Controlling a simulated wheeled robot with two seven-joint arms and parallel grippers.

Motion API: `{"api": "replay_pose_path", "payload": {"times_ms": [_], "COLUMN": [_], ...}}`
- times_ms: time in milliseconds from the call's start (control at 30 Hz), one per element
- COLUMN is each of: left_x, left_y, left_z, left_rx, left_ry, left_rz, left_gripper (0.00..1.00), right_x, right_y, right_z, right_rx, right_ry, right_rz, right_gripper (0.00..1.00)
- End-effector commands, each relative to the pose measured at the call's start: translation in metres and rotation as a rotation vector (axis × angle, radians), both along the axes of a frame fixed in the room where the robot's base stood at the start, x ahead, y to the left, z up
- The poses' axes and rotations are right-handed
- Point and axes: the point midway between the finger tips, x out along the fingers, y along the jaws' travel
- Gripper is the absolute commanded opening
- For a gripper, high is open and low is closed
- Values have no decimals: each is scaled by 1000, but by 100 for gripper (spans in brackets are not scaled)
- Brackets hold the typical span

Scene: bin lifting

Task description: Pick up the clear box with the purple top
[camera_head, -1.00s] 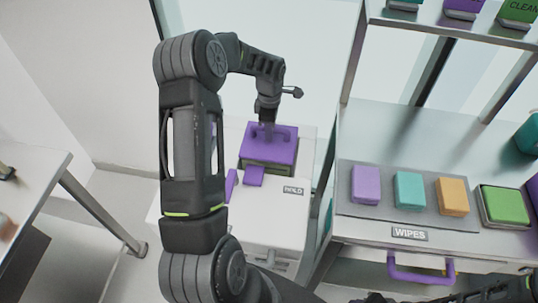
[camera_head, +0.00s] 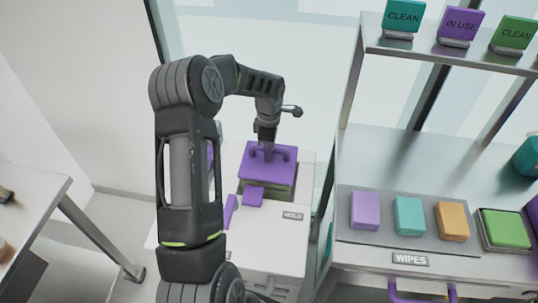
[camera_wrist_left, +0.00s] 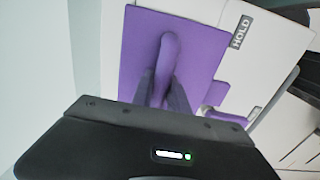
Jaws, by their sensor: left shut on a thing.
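The clear box with the purple top (camera_head: 256,160) is at the white cabinet beyond my left arm in the head view. A purple handle stands on its lid. My left gripper (camera_head: 266,149) is above the lid and shut on that handle. In the left wrist view, the purple lid (camera_wrist_left: 205,50) fills the middle, and the fingers of my left gripper (camera_wrist_left: 165,95) are on either side of the handle. I cannot tell whether the box's base is clear of the surface under it. My right gripper is not in view.
The white cabinet (camera_head: 275,235) has a HOLD label and smaller purple pieces (camera_head: 253,196) in front of the box. To the right, a steel bench holds a grey mat (camera_head: 382,235) with coloured blocks. A shelf (camera_head: 440,52) with coloured signs stands above it.

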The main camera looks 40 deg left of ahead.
Motion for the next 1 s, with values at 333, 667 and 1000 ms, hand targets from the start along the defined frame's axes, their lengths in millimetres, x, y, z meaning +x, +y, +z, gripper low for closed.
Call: {"api": "replay_pose_path", "payload": {"times_ms": [333,667,1000], "left_x": [2,1,0], "left_y": [1,0,0], "left_z": [64,129,161], "left_rx": [4,2,2], "left_ry": [-9,-8,-5], "left_rz": [0,1,0], "left_gripper": [0,0,0], "right_x": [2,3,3], "right_y": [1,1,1], "right_z": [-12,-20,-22], "right_rx": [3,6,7], "right_ry": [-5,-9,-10], "right_rz": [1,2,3], "right_gripper": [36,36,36]}}
